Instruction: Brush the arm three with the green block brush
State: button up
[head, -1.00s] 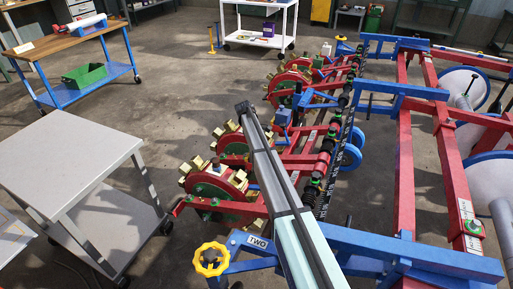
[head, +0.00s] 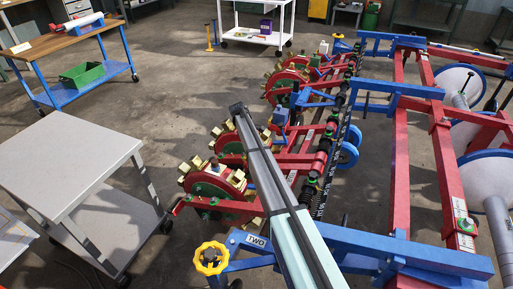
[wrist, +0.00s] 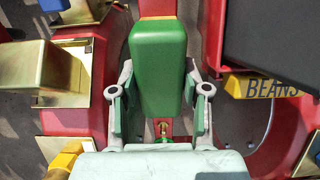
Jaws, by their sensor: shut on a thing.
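In the wrist view my gripper (wrist: 160,98) is shut on a green block (wrist: 158,50), the green block brush, with a finger on each side. A red bar (wrist: 157,8) shows at the block's far end, and a red part with a brass-coloured fitting lies below its near end. I cannot tell whether the block touches the red bar. In the head view the planter's red arms (head: 235,206) carry wheels with brass punches. A label TWO (head: 255,241) is on the blue frame. I see no label for arm three. My gripper and the brush are not visible in the head view.
Brass punches (wrist: 65,70) stand close left of my gripper. A dark box (wrist: 275,40) and a yellow BEANS label (wrist: 262,87) are close on the right. A grey cart (head: 70,160) stands left of the planter, and a yellow handwheel (head: 211,258) is in front.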

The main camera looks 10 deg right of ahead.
jog(key=shift+s+d+r+p, duration=0.35)
jog(key=shift+s+d+p, duration=0.2)
jog(key=shift+d, duration=0.25)
jog(key=shift+s+d+r+p, duration=0.3)
jog(key=shift+s+d+p, duration=0.2)
jog(key=shift+d, duration=0.25)
jog(key=shift+w+a+f+p, duration=0.35)
jog(key=shift+w+a, duration=0.2)
jog(key=shift+a, duration=0.25)
jog(key=shift+w+a+f+p, duration=0.35)
jog(key=shift+w+a, duration=0.15)
jog(key=shift+a, duration=0.3)
jog(key=shift+s+d+r+p, duration=0.3)
jog(key=shift+s+d, duration=0.05)
jog(key=shift+d, duration=0.15)
jog(key=shift+s+d+r+p, duration=0.25)
jog(key=shift+s+d+p, duration=0.05)
jog(key=shift+d, duration=0.25)
jog(key=shift+s+d+r+p, duration=0.3)
jog(key=shift+s+d, duration=0.05)
jog(key=shift+d, duration=0.15)
jog(key=shift+p+v, duration=2.2)
jog(key=shift+v, duration=1.35)
